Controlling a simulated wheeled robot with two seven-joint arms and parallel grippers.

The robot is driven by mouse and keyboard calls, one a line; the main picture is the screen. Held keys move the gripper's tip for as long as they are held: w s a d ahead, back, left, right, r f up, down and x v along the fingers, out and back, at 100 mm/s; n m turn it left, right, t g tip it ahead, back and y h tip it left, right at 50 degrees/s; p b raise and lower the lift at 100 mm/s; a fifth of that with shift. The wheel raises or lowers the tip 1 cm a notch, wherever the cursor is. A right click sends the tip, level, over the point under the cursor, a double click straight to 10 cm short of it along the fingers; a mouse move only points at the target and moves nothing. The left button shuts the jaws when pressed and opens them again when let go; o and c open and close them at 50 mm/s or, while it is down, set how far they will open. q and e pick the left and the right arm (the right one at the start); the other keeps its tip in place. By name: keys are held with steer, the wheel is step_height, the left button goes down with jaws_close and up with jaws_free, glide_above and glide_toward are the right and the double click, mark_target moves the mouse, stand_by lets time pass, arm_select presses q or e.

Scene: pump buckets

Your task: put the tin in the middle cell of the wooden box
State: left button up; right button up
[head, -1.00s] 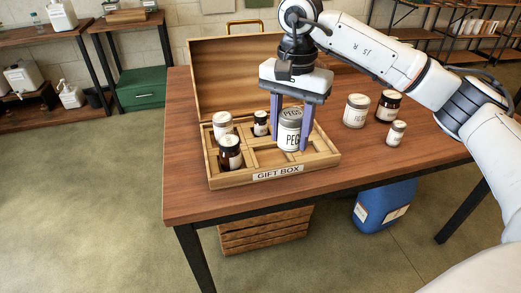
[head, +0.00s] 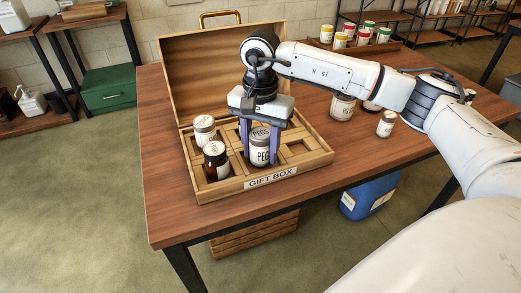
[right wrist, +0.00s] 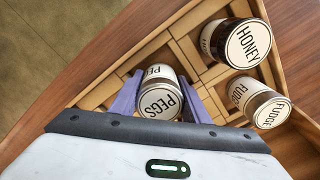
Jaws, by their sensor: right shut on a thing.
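The tin, a pale can labelled PEGS (head: 260,150), is between the two purple fingers of my right gripper (head: 259,146), which is shut on it. It is upright over the middle part of the wooden box (head: 232,190), labelled GIFT BOX. The right wrist view also shows the tin (right wrist: 160,98) between the fingers, with box dividers around it. I cannot tell whether its base is inside the middle cell or just above it; the front wall and dividers are close to it. My left gripper is not in view.
A brown HONEY jar (head: 216,162) and a white-lidded FUDGE jar (head: 205,130) stand in left cells of the box. The open lid (head: 205,75) rises behind. Several jars, including a small one (head: 387,124), stand on the table to the right. Right cells look empty.

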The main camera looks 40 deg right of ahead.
steer(key=shift+f, duration=0.4)
steer(key=o, duration=0.8)
steer(key=shift+o, duration=0.2)
step_height(320, 180, up, 12)
steer(key=shift+r, duration=0.1)
